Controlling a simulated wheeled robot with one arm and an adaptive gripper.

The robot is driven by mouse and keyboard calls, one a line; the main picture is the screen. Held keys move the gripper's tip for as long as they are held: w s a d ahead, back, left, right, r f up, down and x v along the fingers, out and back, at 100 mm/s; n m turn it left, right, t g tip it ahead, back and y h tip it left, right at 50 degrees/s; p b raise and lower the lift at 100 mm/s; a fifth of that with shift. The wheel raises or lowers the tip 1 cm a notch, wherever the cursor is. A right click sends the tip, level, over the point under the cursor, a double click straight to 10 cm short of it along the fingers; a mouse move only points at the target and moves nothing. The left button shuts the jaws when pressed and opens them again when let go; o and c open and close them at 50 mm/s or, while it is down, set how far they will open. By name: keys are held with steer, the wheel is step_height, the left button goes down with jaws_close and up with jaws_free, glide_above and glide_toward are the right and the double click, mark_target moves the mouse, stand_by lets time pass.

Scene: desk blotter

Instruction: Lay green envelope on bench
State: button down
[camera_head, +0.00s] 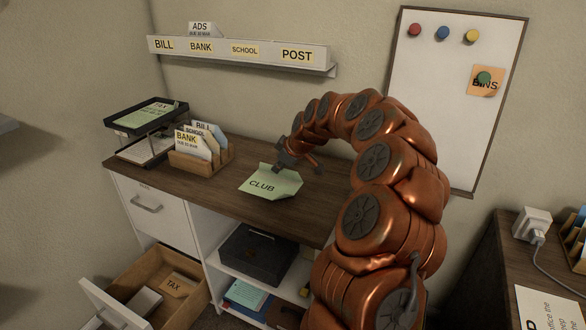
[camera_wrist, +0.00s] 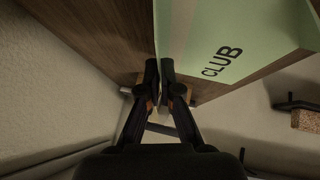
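The green envelope (camera_head: 268,182), marked CLUB, is over the dark wooden bench top (camera_head: 315,205) near its front edge; I cannot tell for certain whether all of it touches the wood. My gripper (camera_head: 283,165) is at the envelope's far edge. In the wrist view the two dark fingertips (camera_wrist: 160,68) are close together, with the edge of the green envelope (camera_wrist: 225,40) running in between them. The gripper looks shut on that edge. The part between the fingers is hidden.
A letter sorter (camera_head: 205,158) and a black tray stack (camera_head: 147,117) stand on the left of the bench. A labelled wall rack (camera_head: 240,53) hangs above. An open drawer (camera_head: 160,300) juts out below left. A pinboard (camera_head: 440,110) hangs at right.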

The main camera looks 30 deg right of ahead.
mark_target(277, 176)
steer(key=shift+f, duration=1.3)
steer(key=shift+f, duration=0.2)
steer(key=c, duration=1.3)
jaws_free()
steer(key=shift+r, duration=0.1)
